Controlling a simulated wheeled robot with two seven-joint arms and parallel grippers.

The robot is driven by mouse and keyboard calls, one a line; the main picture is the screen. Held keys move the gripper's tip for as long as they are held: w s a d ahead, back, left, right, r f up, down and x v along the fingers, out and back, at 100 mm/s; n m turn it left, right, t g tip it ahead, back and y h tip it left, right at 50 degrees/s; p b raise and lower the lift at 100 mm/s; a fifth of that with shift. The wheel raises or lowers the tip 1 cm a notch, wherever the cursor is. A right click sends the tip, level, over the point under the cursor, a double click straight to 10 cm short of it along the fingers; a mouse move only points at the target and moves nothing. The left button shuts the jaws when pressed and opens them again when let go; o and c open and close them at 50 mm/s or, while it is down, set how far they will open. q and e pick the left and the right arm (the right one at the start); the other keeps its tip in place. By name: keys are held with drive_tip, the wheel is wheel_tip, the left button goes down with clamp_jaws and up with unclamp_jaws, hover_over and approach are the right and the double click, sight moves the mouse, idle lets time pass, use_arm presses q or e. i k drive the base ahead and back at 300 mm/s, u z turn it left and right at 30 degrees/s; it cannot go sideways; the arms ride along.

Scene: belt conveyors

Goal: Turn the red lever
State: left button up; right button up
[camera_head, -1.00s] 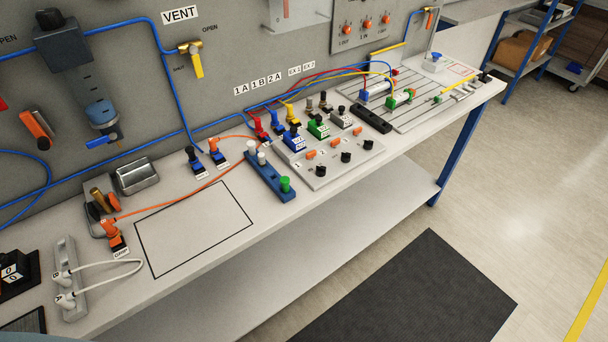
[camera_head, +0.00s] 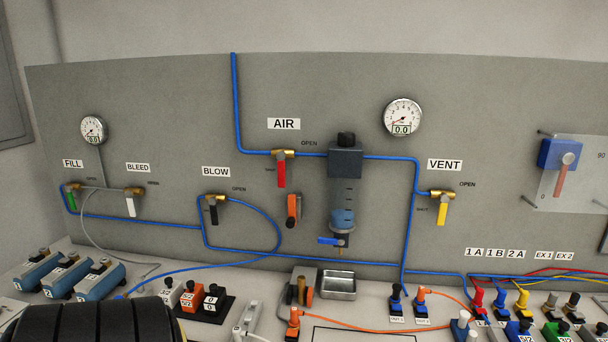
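The red lever (camera_head: 281,173) hangs straight down from a brass valve (camera_head: 283,154) on the blue pipe, under the AIR label (camera_head: 284,124). The word SHUT stands left of it and OPEN to its upper right. Nothing touches the lever. A black, ribbed rounded form at the bottom left may be part of my own arm; I cannot tell. Neither gripper's fingers show in the view.
An orange handle (camera_head: 293,210) sits just below and right of the red lever. A filter regulator (camera_head: 345,190) stands to its right. Yellow (camera_head: 442,214), black (camera_head: 213,212), white and green levers hang on other valves. A metal tray (camera_head: 338,286) and switch blocks crowd the bench below.

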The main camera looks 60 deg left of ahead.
sight(280, 156)
drive_tip(key=u, duration=2)
